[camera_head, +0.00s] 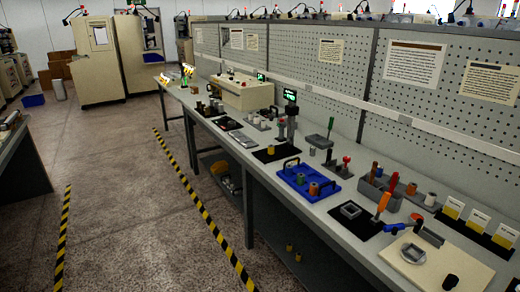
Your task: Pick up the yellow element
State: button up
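I see several small yellowish pieces and cannot tell which one is the yellow element. A small yellow piece (271,150) sits on a black mat on the long workbench. Two small yellow cylinders (290,247) are low down, under the bench. Each is too small to show detail. My gripper is not in view, so I cannot see whether it holds anything.
The grey workbench (345,212) runs along the right, crowded with tools and parts. A grey bin (376,192) and a cream board (420,270) lie at its near end. Perforated panels (320,60) stand behind. The floor (130,200) on the left is open, with yellow-black stripes.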

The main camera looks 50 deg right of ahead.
aim_at(271, 148)
jog(key=u, duration=0.25)
jog(key=i, duration=1.65)
jog(key=z, duration=0.75)
jog(key=i, duration=1.15)
jog(key=z, duration=0.55)
